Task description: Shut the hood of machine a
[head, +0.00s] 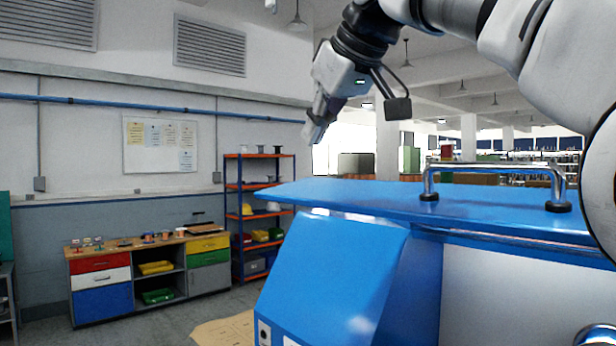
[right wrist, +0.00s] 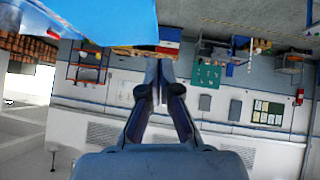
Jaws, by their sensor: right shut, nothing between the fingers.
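A blue machine (head: 330,265) stands close in front of me, at the lower middle and right of the head view. I take it to be machine a, but no label is readable. Its flat blue hood (head: 370,199) lies nearly level on top and juts out to the left past the sloped front. A chrome handle (head: 495,168) stands on the hood. I cannot tell whether the hood is fully seated. My right gripper (head: 316,132) is shut and empty, above the hood's left part. The right wrist view shows its fingertips (right wrist: 159,76) together, with a blue panel beside them. My left gripper is out of view.
A workbench with coloured drawers (head: 102,290) and an orange-framed shelf (head: 236,215) stand along the left wall. A whiteboard (head: 160,145) hangs above. A pale mat or board (head: 222,330) lies on the floor left of the machine.

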